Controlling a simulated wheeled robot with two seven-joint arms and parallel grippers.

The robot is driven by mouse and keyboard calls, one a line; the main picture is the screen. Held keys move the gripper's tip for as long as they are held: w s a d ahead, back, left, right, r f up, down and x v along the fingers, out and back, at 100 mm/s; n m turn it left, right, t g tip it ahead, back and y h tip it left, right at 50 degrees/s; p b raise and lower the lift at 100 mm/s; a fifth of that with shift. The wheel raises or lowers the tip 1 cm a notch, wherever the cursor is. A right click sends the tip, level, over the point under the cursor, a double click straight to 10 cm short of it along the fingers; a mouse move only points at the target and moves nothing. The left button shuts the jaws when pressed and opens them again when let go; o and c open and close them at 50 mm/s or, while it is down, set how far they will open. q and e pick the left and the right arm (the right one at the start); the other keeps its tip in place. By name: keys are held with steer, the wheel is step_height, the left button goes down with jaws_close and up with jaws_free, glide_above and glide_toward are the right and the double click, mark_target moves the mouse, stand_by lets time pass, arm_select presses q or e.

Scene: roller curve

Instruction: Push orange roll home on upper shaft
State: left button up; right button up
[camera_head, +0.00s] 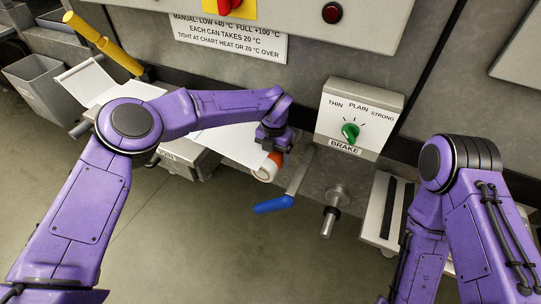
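The orange roll (276,158) shows as a small orange patch with a pale end on the machine front, left of the brake box. My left gripper (274,141) is right above it, at the end of my purple arm, and partly hides it. The dark fingers are small and bunched, so I cannot tell their opening or whether they touch the roll. The upper shaft is not clearly visible; the roll and gripper may cover it. My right arm (455,210) stands at the right, and its gripper is out of view.
A brake box (358,117) with a green knob (350,131) is right of the roll. Below are a blue-handled lever (273,204) and a bare metal shaft stub (330,220). A white sheet (235,143) lies left of the roll. A yellow bar (103,45) is upper left.

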arm_select(q)
steer(key=shift+w+r+t, duration=0.3)
steer(key=shift+w+r, duration=0.3)
steer(key=shift+r, duration=0.1)
steer(key=o, duration=1.3)
steer(key=shift+c, duration=0.2)
steer(key=r, duration=0.9)
steer(key=shift+s, duration=0.35)
steer(key=shift+a+r, duration=0.15)
steer(key=shift+r, duration=0.35)
